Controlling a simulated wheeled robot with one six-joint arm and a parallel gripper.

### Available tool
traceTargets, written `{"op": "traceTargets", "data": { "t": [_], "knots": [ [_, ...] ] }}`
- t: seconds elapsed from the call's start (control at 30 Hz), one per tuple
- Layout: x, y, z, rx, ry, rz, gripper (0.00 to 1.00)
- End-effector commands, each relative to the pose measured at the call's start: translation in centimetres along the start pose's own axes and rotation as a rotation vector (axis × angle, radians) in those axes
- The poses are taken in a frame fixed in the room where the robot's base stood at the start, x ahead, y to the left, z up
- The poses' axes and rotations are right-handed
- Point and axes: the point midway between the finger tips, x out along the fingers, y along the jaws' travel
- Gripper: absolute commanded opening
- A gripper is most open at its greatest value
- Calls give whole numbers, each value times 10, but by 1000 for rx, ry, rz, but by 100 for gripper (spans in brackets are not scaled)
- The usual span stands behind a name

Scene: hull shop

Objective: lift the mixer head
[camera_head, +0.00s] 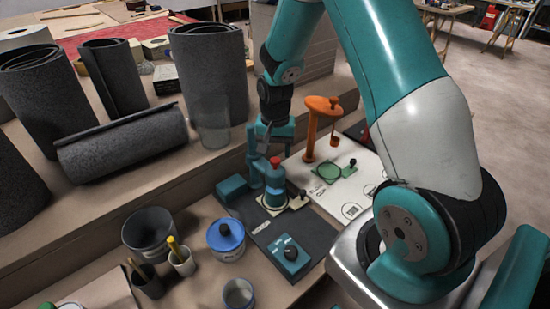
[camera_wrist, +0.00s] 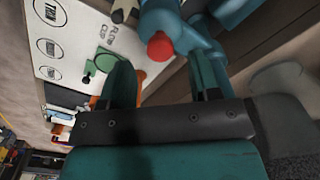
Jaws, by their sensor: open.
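The teal mixer (camera_head: 256,172) stands on a dark mat (camera_head: 300,222), with a red knob (camera_head: 275,161) on its head. In the wrist view the mixer head (camera_wrist: 185,28) is at the top, with the red knob (camera_wrist: 160,46) in front of the gap between my fingers. My gripper (camera_head: 268,146) is just above and behind the mixer in the head view. It is open and empty, its two teal fingers apart in the wrist view (camera_wrist: 164,68). The fingertips are partly hidden in the head view, and I cannot tell whether they touch the mixer.
An orange stand (camera_head: 311,135) and a green ring (camera_head: 328,172) are on a white board (camera_head: 350,193) at right. A control box (camera_head: 290,257), blue-lidded tub (camera_head: 226,237) and dark bowl (camera_head: 149,231) stand in front. Grey rolls (camera_head: 122,143) and a clear cup (camera_head: 211,125) are behind left.

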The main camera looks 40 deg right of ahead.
Motion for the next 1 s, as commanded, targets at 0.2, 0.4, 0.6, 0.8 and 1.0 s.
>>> {"op": "traceTargets", "data": {
  "t": [0.2, 0.4, 0.6, 0.8, 1.0],
  "knots": [
    [27, 0, 0, 0, 0, 0, 57],
    [33, 0, 0, 0, 1, -1, 57],
    [33, 0, 0, 0, 1, -1, 52],
    [32, 0, 0, 0, 1, -1, 6],
    [29, 0, 0, 0, 1, -1, 0]
  ]
}}
